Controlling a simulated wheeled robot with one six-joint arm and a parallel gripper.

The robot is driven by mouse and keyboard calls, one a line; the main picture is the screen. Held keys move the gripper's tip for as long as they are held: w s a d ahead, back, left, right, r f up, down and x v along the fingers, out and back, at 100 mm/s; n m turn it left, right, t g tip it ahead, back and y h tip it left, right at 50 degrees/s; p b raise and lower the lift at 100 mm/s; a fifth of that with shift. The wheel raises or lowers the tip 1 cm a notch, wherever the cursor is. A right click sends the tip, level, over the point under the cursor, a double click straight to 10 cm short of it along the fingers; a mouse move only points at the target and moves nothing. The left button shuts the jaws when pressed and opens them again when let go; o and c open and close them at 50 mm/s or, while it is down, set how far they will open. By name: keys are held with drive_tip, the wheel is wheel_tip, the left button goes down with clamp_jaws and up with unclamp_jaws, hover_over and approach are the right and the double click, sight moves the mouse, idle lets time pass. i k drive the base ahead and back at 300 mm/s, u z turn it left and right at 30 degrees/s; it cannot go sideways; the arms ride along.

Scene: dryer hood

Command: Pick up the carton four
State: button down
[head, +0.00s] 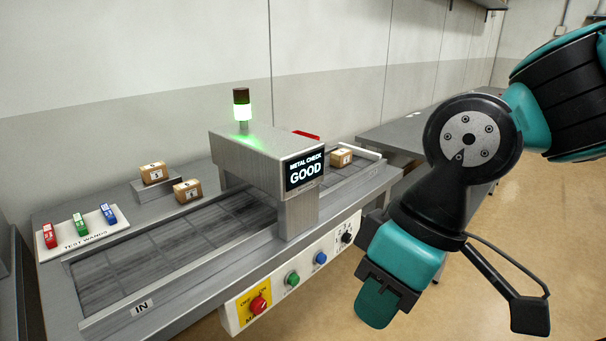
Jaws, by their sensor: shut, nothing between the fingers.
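Three small brown cartons with white labels are in view, and their numbers are too small to read for sure. One carton (153,172) sits on a raised grey block at the back left. A second carton (187,190) stands lower, just right of that block. A third carton (341,156) is on the conveyor to the right of the metal-check hood. I cannot tell which is carton four. My gripper (376,304) points down at the front right, in front of the machine and apart from all the cartons. It is shut and empty.
The grey metal-check hood (262,160) spans the conveyor (170,240), its screen reading GOOD, with a green lamp (242,108) on top. Red, green and blue test wands lie on a white tray (124,221). A control panel (303,275) fronts the machine. The left belt is empty.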

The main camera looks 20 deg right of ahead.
sight(340, 158)
drive_tip(key=u, duration=0.1)
drive_tip(key=k, duration=0.45)
drive_tip(key=z, duration=1.05)
drive_tip(key=i, duration=1.3)
drive_tip(key=u, duration=1)
drive_tip(key=i, duration=0.95)
drive_tip(key=u, duration=0.2)
